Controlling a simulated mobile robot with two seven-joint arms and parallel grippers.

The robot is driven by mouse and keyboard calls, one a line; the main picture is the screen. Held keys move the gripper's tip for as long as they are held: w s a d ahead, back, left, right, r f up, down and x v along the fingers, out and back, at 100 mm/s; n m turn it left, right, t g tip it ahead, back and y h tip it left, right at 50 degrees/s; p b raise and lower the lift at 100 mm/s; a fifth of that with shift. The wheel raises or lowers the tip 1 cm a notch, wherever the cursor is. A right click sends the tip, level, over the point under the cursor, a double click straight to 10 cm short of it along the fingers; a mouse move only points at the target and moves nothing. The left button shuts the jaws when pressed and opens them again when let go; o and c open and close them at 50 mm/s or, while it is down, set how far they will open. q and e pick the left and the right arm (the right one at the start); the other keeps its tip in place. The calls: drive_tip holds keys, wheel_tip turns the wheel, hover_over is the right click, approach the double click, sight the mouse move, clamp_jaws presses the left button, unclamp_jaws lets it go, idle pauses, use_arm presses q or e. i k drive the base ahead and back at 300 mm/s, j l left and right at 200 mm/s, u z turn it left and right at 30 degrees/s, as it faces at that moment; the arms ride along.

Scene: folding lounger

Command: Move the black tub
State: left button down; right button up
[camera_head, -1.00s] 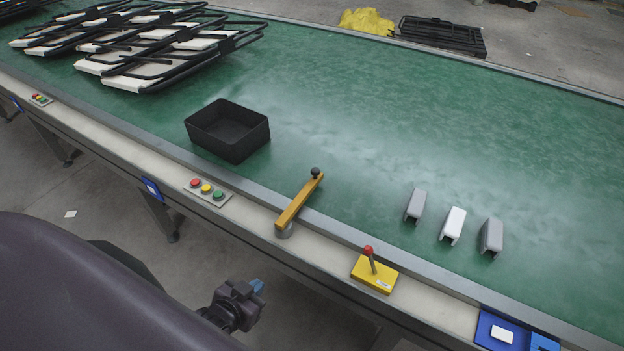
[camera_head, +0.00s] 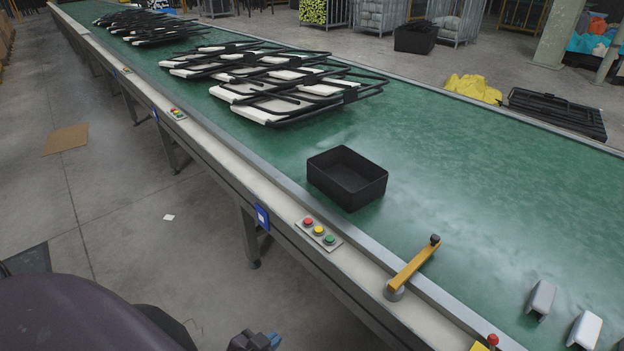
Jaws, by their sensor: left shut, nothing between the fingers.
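The black tub (camera_head: 347,187) is an open, rectangular box standing upright on the green conveyor belt, close to its near edge. It looks empty. My left gripper (camera_head: 268,341) shows at the bottom edge of the head view, partly cut off. It is shut and empty, below and in front of the conveyor, well apart from the tub. My right gripper is not in view.
Stacked black-and-white lounger frames (camera_head: 275,80) lie on the belt behind the tub. A yellow lever (camera_head: 412,266) and a button panel (camera_head: 319,232) sit on the near rail. Grey and white brackets (camera_head: 541,299) lie at right.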

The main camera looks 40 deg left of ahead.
sight(350, 179)
drive_tip(key=k+j+u, duration=0.1)
drive_tip(key=j+u, duration=0.45)
drive_tip(key=j, duration=0.2)
drive_tip(key=i+j, duration=0.15)
drive_tip(key=j, duration=0.25)
drive_tip(key=i+j+z, duration=0.15)
drive_tip(key=j, duration=0.25)
drive_tip(key=i+j, duration=0.15)
drive_tip(key=j, duration=0.3)
drive_tip(key=i+j+z, duration=0.1)
drive_tip(key=j, duration=0.3)
drive_tip(key=i+j, duration=0.2)
drive_tip(key=j, duration=0.25)
drive_tip(key=i+j+z, duration=0.15)
drive_tip(key=j, duration=0.3)
